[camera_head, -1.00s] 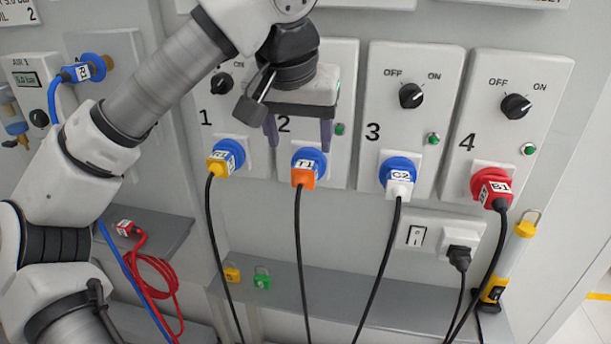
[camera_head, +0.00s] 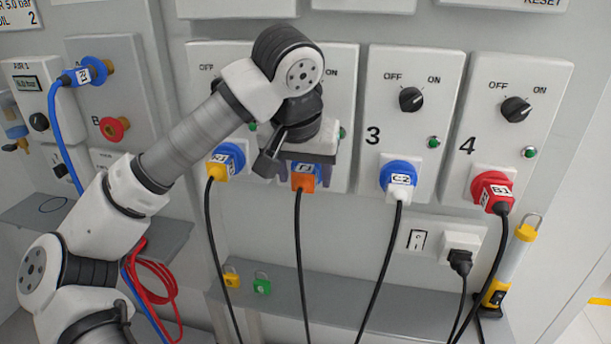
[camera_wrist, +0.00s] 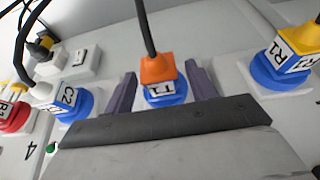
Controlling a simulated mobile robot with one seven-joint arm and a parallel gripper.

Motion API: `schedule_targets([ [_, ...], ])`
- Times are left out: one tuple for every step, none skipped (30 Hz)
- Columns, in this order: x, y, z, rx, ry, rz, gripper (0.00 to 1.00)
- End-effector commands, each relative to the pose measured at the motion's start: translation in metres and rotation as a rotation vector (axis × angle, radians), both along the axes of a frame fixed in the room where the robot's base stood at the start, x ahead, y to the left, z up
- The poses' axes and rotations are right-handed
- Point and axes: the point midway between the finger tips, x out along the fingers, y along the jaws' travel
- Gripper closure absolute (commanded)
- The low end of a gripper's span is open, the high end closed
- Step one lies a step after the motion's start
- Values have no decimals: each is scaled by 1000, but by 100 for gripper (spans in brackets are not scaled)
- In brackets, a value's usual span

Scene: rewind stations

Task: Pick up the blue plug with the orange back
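The blue plug with the orange back (camera_head: 304,178), labelled T1, sits in the socket of panel 2 with a black cable hanging from it. In the wrist view the plug (camera_wrist: 160,82) stands between my two fingers, with a gap on each side. My gripper (camera_head: 304,172) is open around the plug, and its body hides the upper part of the plug and much of panel 2 in the head view. In the wrist view my gripper (camera_wrist: 161,88) shows both dark purple fingers apart.
A blue plug with a yellow back (camera_head: 218,168) is at the left, and a blue plug with a white back (camera_head: 398,180) at the right. A red plug (camera_head: 493,191) is at panel 4.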

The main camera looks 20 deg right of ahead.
Motion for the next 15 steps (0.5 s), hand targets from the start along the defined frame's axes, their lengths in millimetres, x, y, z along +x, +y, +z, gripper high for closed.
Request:
schedule_targets([
  [0,0,0,0,0,0,51],
  [0,0,0,0,0,0,55],
  [0,0,0,0,0,0,60],
  [0,0,0,0,0,0,64],
  [0,0,0,0,0,0,68],
  [0,0,0,0,0,0,73],
  [0,0,0,0,0,0,77],
  [0,0,0,0,0,0,81],
  [0,0,0,0,0,0,86],
  [0,0,0,0,0,0,90],
  [0,0,1,-1,-1,0,90],
  [0,0,1,-1,0,0,90],
  [0,0,1,-1,0,0,90],
  [0,0,1,-1,0,0,90],
  [0,0,1,-1,0,0,90],
])
